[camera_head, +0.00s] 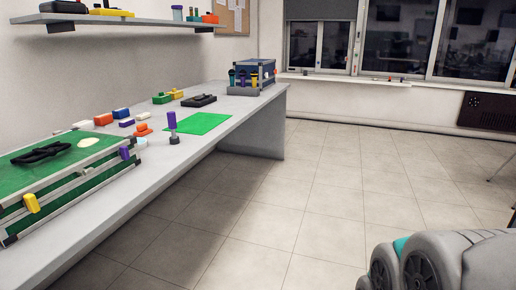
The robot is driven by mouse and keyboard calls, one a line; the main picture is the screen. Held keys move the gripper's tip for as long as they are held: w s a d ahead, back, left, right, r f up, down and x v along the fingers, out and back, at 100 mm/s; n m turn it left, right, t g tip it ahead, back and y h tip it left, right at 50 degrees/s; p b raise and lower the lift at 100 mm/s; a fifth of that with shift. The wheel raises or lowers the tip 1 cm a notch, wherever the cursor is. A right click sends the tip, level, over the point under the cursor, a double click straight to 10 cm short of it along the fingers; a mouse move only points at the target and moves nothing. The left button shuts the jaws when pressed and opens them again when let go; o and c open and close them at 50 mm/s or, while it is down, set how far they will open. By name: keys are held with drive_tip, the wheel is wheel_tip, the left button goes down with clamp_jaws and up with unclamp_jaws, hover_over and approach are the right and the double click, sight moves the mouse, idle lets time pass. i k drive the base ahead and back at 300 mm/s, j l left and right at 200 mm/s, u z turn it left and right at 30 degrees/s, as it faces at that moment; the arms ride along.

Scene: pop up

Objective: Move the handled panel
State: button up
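A green-topped case or panel with metal edges (98,162) lies at the near left end of the long grey table, cut off by the left picture edge. A black handle-like piece (40,153) rests on its green top. A second flat black piece (198,101), perhaps also a handle, lies farther back on the table; I cannot tell which one the handled panel is. My gripper is not in view. Only a grey and teal part, likely my own arm, shows at the bottom right, well apart from the table.
A flat green sheet (204,123) lies mid-table near the front edge, with an upright purple peg (172,122) to its left. Several coloured blocks lie behind. A blue box (256,68) stands at the far end. A shelf (120,21) hangs above. The tiled floor is clear.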

sight(200, 101)
drive_tip(key=i+l+u, duration=0.25)
drive_tip(key=i+u, duration=0.25)
drive_tip(key=i, duration=0.15)
drive_tip(key=i+l+u, duration=0.45)
drive_tip(key=i+l, duration=0.35)
drive_tip(key=i+l+u, duration=0.15)
drive_tip(key=i+l, duration=0.5)
drive_tip(key=l, duration=0.2)
drive_tip(key=i+l+u, duration=0.1)
drive_tip(key=i+l, duration=0.5)
drive_tip(key=l, duration=0.25)
drive_tip(key=i+l+u, duration=0.15)
drive_tip(key=i+l, duration=0.15)
drive_tip(key=l, duration=0.15)
